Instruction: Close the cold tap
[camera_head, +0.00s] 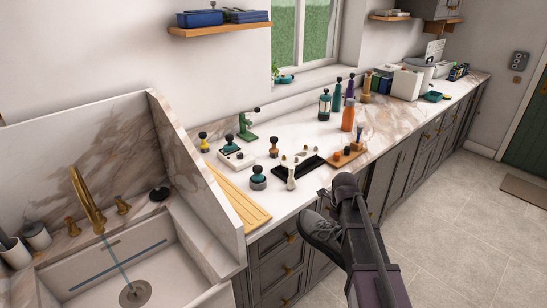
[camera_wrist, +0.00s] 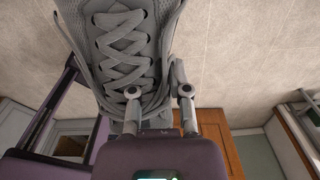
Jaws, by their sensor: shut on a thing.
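A tall brass spout (camera_head: 87,200) stands behind the white sink at the left of the head view. A thin bluish water stream (camera_head: 118,262) runs from it towards the drain. A brass tap handle stands on each side, the left handle (camera_head: 72,227) and the right handle (camera_head: 122,205); I cannot tell which is cold. My gripper (camera_wrist: 158,92) is shut on a grey laced shoe (camera_head: 322,234), whose laces fill the top of the wrist view (camera_wrist: 125,45). It holds the shoe in front of the cabinets, right of the sink and well away from the taps.
A marble side panel (camera_head: 196,170) rises between the sink and the worktop. A wooden board (camera_head: 238,198), a black tray (camera_head: 299,168) and several small tools and bottles stand on the worktop (camera_head: 385,125). A cup (camera_head: 37,236) stands left of the taps. The tiled floor (camera_head: 455,225) at right is open.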

